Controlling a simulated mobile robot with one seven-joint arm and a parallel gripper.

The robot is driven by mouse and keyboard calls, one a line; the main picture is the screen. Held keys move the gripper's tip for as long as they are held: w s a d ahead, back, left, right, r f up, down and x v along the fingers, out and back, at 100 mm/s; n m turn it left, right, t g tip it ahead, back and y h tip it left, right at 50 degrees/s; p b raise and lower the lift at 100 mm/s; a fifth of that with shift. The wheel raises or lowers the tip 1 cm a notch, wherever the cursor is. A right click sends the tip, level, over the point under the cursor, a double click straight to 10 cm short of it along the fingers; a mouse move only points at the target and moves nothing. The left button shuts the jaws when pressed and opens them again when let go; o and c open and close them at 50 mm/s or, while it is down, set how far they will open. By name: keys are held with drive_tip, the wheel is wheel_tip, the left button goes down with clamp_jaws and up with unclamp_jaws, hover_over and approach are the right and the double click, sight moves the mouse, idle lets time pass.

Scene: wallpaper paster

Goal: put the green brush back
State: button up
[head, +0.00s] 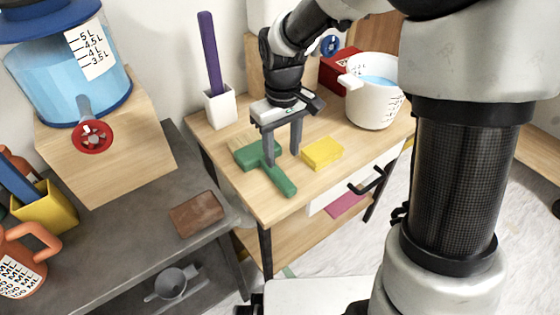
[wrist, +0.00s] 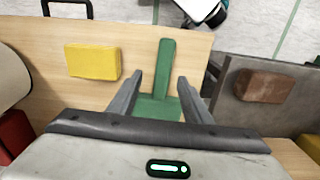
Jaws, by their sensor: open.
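The green brush (head: 279,181) lies on the wooden table, its handle pointing toward the table's front edge. It also shows in the wrist view (wrist: 166,68), with its wide head partly hidden behind my gripper. My gripper (head: 283,160) points down over the brush, with its two fingers apart. In the wrist view the fingers of my gripper (wrist: 158,88) stand on either side of the brush where handle meets head. I cannot tell whether they touch it.
A yellow sponge-like block (head: 322,153) lies right of the brush. A white holder (head: 220,106) with a purple stick (head: 209,55) and a white pot (head: 373,93) stand further back. A brown block (head: 196,214) lies on the grey table (head: 130,235). The wooden table's front (head: 262,203) is clear.

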wheel_tip(320, 180, up, 9)
drive_tip(key=p, duration=0.1)
drive_tip(key=shift+r+p, duration=0.15)
drive_tip(key=shift+p, duration=0.25)
drive_tip(key=s+d+r+m+t, duration=0.3)
drive_tip(key=s+d+r, duration=0.25)
drive_tip(key=s, duration=0.25)
drive_tip(key=s+d+r+m+t, duration=0.35)
drive_tip(key=s+d, duration=0.25)
drive_tip(key=s, duration=0.3)
wheel_tip(320, 180, up, 13)
drive_tip(key=g+p, duration=0.2)
drive_tip(key=p, duration=1.5)
drive_tip(key=shift+w+g, duration=0.35)
